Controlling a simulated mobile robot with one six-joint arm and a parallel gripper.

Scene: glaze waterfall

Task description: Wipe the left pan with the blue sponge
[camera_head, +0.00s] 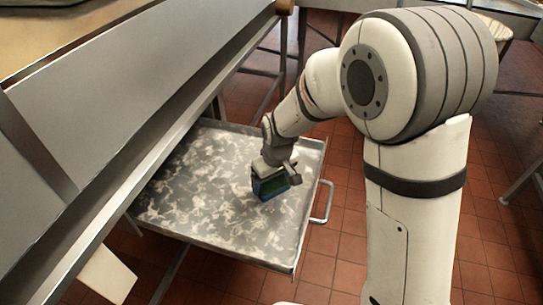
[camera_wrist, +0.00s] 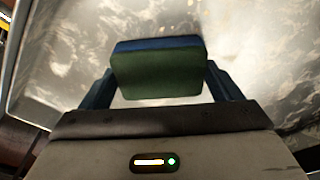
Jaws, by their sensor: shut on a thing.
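The blue sponge (camera_head: 271,187) has a green face and a blue layer. It is held at the end of my arm, over the right part of a shallow metal pan (camera_head: 180,205) with pale, mottled marks. My gripper (camera_head: 276,172) is shut on the sponge. In the wrist view the sponge (camera_wrist: 158,68) sits between the two fingers of my gripper (camera_wrist: 158,85), with the marked pan floor (camera_wrist: 60,65) beyond it. I cannot tell whether the sponge touches the pan floor. Only this one pan is clearly seen.
A long sloped metal counter (camera_head: 150,70) runs above the pan's left side and covers part of it. The pan has a bar handle (camera_head: 323,202) on its right side. Red tiled floor (camera_head: 345,240) lies to the right. A pale panel (camera_head: 105,275) stands at the lower left.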

